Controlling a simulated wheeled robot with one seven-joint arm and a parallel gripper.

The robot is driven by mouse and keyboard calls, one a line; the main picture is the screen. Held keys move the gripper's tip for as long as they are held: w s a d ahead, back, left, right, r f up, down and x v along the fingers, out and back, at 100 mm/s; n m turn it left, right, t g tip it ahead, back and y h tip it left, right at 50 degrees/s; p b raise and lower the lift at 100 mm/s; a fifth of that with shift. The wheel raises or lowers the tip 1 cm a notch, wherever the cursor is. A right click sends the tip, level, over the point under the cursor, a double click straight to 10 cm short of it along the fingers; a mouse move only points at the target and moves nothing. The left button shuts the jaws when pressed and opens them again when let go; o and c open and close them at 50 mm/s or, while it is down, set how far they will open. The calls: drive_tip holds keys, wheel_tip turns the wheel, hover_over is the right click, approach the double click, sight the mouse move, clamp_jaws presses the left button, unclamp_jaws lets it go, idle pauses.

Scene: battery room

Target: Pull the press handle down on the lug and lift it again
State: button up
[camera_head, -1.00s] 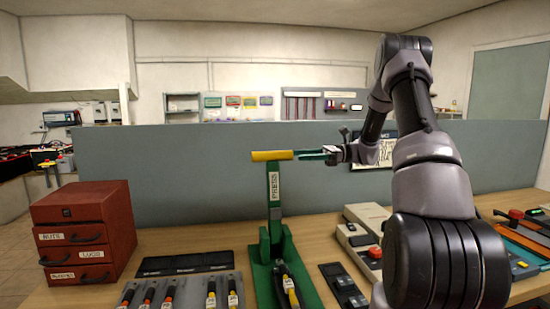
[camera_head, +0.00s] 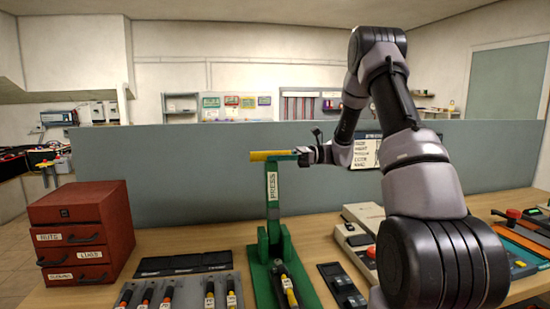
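The green press (camera_head: 272,215) stands upright on the table, its label reading PRESS. Its yellow handle (camera_head: 268,156) sticks out level at the top and is raised. A cable piece with yellow bands (camera_head: 287,285) lies at the press base; the lug itself is too small to make out. My gripper (camera_head: 301,157) has reached the handle's right end from the right.
A red drawer cabinet (camera_head: 80,233) stands at left. A grey tray (camera_head: 180,293) with several banded cables lies left of the press. A dark device (camera_head: 342,287) and a beige unit with a red button (camera_head: 358,240) are at right. A grey partition (camera_head: 180,175) stands behind.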

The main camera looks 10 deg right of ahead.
clamp_jaws()
idle(1.1)
